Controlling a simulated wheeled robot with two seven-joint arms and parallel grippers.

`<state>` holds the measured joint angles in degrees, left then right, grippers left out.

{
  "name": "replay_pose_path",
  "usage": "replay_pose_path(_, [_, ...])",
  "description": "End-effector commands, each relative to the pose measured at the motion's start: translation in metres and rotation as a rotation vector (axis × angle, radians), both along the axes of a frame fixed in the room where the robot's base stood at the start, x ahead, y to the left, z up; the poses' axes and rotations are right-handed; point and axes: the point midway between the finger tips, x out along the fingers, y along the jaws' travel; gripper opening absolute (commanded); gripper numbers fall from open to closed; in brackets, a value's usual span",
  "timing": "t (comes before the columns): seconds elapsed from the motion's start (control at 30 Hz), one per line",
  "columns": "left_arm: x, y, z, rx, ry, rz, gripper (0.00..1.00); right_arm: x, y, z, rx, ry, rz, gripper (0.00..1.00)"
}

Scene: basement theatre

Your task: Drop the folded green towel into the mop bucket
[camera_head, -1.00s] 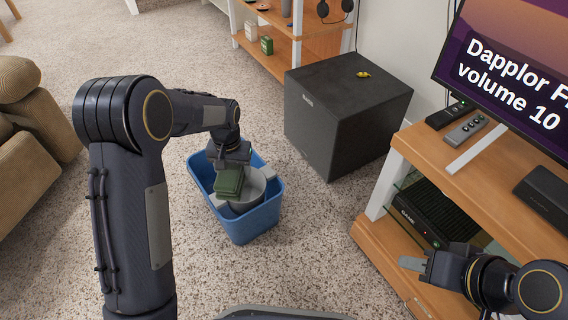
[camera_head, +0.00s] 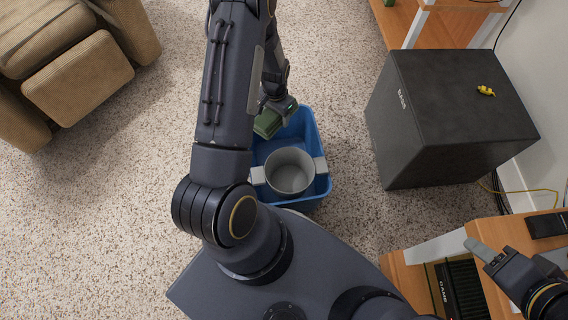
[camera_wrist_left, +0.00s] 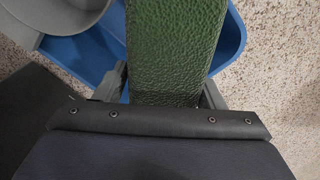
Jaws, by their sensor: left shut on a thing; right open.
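The folded green towel (camera_head: 267,123) is held by my left gripper (camera_head: 277,108), over the far part of the mop bucket. In the left wrist view the towel (camera_wrist_left: 172,45) fills the space between the two fingers, with blue bucket wall (camera_wrist_left: 234,42) behind it. The mop bucket (camera_head: 318,190) is blue, stands on the carpet, and has a grey round wringer (camera_head: 290,172) across its near part. My left arm hides the bucket's left side. My right gripper (camera_head: 484,250) is open and empty at the lower right, by the wooden TV stand; one finger shows clearly.
A black subwoofer (camera_head: 445,120) with a small yellow item (camera_head: 486,91) on top stands right of the bucket. A wooden stand (camera_head: 455,245) is at the lower right, a shelf (camera_head: 455,22) at the top. A brown sofa (camera_head: 75,70) is upper left. Carpet between is clear.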

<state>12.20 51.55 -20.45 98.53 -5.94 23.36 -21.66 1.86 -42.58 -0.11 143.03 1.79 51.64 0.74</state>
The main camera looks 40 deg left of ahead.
Motion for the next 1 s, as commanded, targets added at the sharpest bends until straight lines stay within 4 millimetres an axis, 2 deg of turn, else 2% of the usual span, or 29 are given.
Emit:
replay_pose_path(0.17, [-0.002,0.001,-0.012,0.000,0.001,-0.002,0.40,0.000,0.000,-0.008,0.000,0.000,0.000,0.46])
replay_pose_path(0.6, [-0.001,0.001,-0.059,0.001,0.000,-0.001,0.40,0.000,0.000,-0.043,0.000,0.000,0.000,0.46])
replay_pose_path(0.93, [-0.001,0.001,-0.061,0.001,0.000,0.000,0.40,0.000,0.000,-0.043,0.000,0.000,0.000,0.46])
replay_pose_path(0.97, [-0.001,0.001,-0.061,0.001,0.000,-0.001,0.66,0.000,0.000,-0.043,0.000,0.000,0.000,0.46])
replay_pose_path(1.0, [-0.001,0.001,-0.061,0.001,0.000,0.000,0.71,0.000,0.000,-0.043,0.000,0.000,0.000,0.46])
